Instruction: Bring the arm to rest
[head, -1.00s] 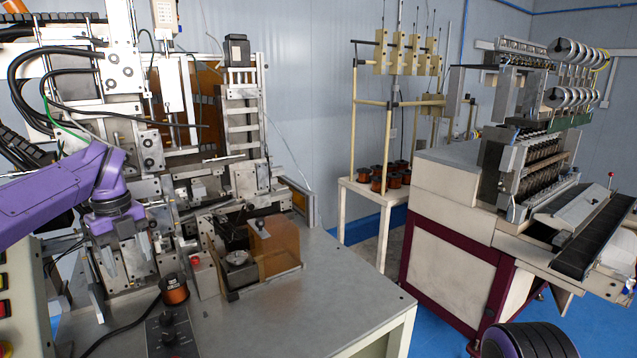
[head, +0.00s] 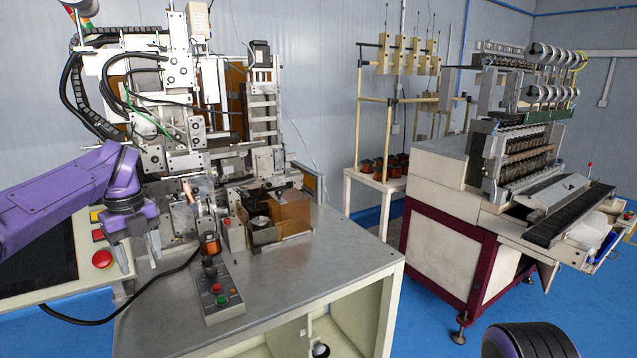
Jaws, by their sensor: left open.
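My left arm is purple and comes in from the left. My left gripper (head: 136,262) points down with its two grey fingers apart and nothing between them. It hangs in front of the coil winder's left side, apart from the copper spool (head: 210,243) on the metal table. The coil winder (head: 178,130) stands behind it with its slides, plates and cables. My right gripper does not show.
A button box (head: 218,292) sits at the table's front. A control panel with a red button (head: 102,260) stands behind my left gripper. The metal table (head: 330,248) is bare on its right side. A larger machine (head: 440,190) and a spool rack (head: 372,190) stand to the right.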

